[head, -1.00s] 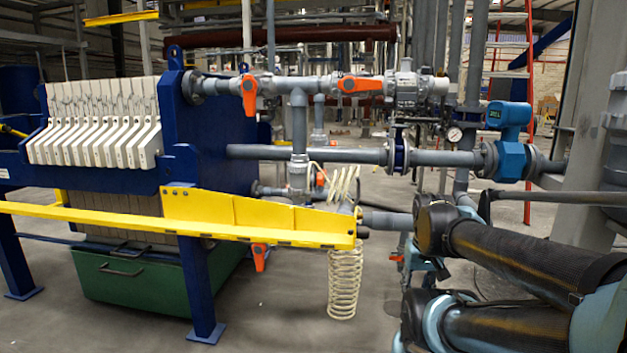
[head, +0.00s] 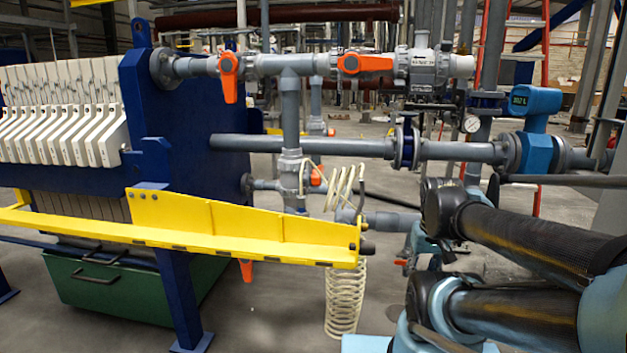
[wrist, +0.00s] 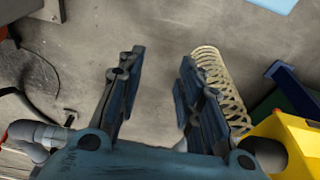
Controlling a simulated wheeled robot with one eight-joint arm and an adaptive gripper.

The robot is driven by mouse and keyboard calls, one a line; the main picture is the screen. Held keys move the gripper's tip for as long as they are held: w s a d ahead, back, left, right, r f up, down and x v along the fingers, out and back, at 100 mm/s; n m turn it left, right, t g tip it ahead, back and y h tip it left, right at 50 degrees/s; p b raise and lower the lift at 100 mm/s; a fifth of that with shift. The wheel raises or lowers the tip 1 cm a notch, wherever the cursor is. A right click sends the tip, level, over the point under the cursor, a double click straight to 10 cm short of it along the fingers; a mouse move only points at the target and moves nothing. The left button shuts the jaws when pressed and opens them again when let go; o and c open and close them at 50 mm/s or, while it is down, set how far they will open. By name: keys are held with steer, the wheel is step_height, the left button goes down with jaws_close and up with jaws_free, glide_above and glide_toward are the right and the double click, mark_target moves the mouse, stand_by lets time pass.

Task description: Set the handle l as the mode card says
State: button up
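Several orange valve handles show in the head view; I cannot tell which one is handle l. One orange handle (head: 229,78) hangs straight down on the upper grey pipe, near the blue press plate. A second orange handle (head: 364,63) lies level along the same pipe, further right. A small orange handle (head: 317,177) is partly hidden behind the coiled hose, and another (head: 246,270) hangs below the yellow beam. No mode card can be made out. In the wrist view my gripper (wrist: 161,58) is open and empty, with bare floor between its fingers.
A yellow beam (head: 215,219) juts out in front of the pipes, with a cream coiled hose (head: 343,305) at its end. The blue press (head: 165,110) holds white plates above a green bin (head: 105,292). A blue flow meter (head: 535,103) stands right. Floor is clear at front centre.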

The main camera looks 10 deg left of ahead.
steer(key=shift+o, duration=0.3)
steer(key=o, duration=0.4)
steer(key=shift+s+r, duration=0.15)
steer(key=shift+r, duration=0.05)
steer(key=shift+o, duration=0.8)
steer(key=w+a+r+t, duration=0.1)
steer(key=w+r+t, duration=0.1)
steer(key=w+r, duration=0.4)
steer(key=w, duration=0.3)
steer(key=shift+w+a+r+n+t+y, duration=0.3)
steer(key=shift+r+y, duration=0.05)
steer(key=shift+y, duration=0.05)
steer(key=w+a+r+n+g+y, duration=0.2)
steer(key=w+a+r+n+y, duration=0.3)
steer(key=w+a+n+y, duration=0.3)
steer(key=w+a+r+n+g+y, duration=0.2)
steer(key=w+a+r+n+y, duration=0.4)
steer(key=w+a, duration=0.8)
steer(key=w+n+y, duration=0.2)
steer(key=n+y, duration=0.1)
steer(key=shift+w+a, duration=0.2)
steer(key=shift+a, duration=0.15)
